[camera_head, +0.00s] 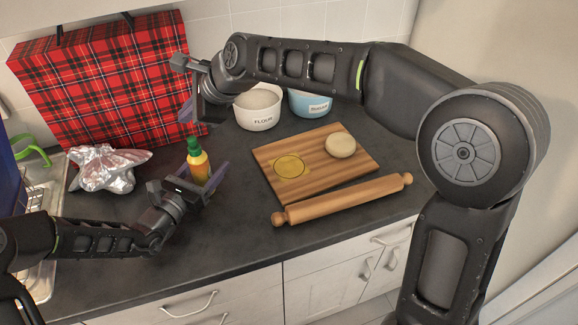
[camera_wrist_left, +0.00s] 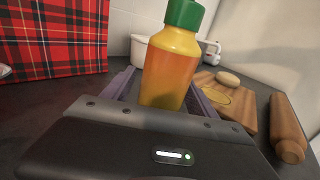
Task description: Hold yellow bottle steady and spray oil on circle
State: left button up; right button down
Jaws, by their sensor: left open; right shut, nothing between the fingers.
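The yellow circle (camera_head: 289,166) lies on the wooden board (camera_head: 329,174), right of the bottle.
A dough ball (camera_head: 340,145) sits on the board. A rolling pin (camera_head: 343,199) lies at the board's front edge. Flour (camera_head: 258,112) and sugar (camera_head: 311,105) pots stand behind.

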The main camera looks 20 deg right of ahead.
pick_arm(q)
jog(key=v, duration=1.2)
jog(key=shift+s, duration=0.1)
